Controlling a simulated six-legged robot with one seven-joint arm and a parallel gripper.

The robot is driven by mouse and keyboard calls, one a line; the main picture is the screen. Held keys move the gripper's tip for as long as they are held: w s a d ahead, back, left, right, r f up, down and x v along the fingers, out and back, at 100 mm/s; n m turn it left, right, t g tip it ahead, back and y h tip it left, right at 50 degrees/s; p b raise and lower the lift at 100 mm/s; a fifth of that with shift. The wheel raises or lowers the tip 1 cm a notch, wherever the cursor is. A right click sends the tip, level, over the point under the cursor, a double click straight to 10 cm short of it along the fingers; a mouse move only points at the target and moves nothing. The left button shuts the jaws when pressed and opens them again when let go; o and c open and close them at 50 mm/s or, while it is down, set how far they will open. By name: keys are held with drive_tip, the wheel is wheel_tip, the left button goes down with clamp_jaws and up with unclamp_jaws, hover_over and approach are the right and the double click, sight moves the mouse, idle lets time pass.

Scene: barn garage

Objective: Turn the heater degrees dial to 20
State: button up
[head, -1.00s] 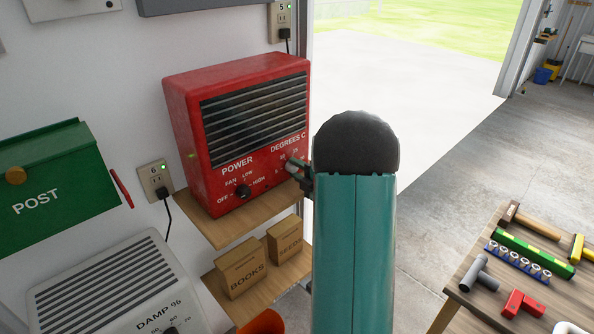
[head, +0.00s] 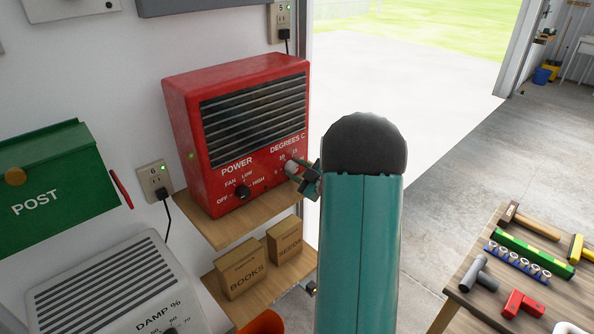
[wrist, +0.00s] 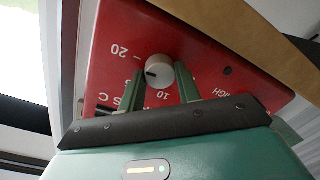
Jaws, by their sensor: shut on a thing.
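The red heater (head: 188,120) stands on a wooden shelf against the wall. Its degrees dial (wrist: 158,68) is a light grey round knob, at the right of the heater's lower front in the head view (head: 291,168). My gripper (head: 298,175) is shut on the dial, with one finger on each side of it in the wrist view (wrist: 159,74). The dial's dark mark points left and slightly down in the wrist view, between the upside-down 20 and 10 labels. A finger hides part of the scale. The black power knob (head: 242,191) is left of the dial.
Book and seed boxes (head: 241,268) sit on the lower shelf. A white damp meter unit (head: 110,285) and a green post box (head: 55,190) are at left. A tool table (head: 480,312) stands at right. Open floor lies between.

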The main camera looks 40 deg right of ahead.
drive_tip(key=shift+m, duration=0.6)
drive_tip(key=o, duration=1)
drive_tip(key=shift+c, duration=0.2)
drive_tip(key=shift+s, duration=0.1)
drive_tip(key=s, duration=1.3)
drive_tip(key=shift+s+d+r, duration=0.3)
drive_tip(key=shift+d+r, duration=0.05)
drive_tip(key=shift+d, duration=0.05)
drive_tip(key=shift+w+r, duration=0.1)
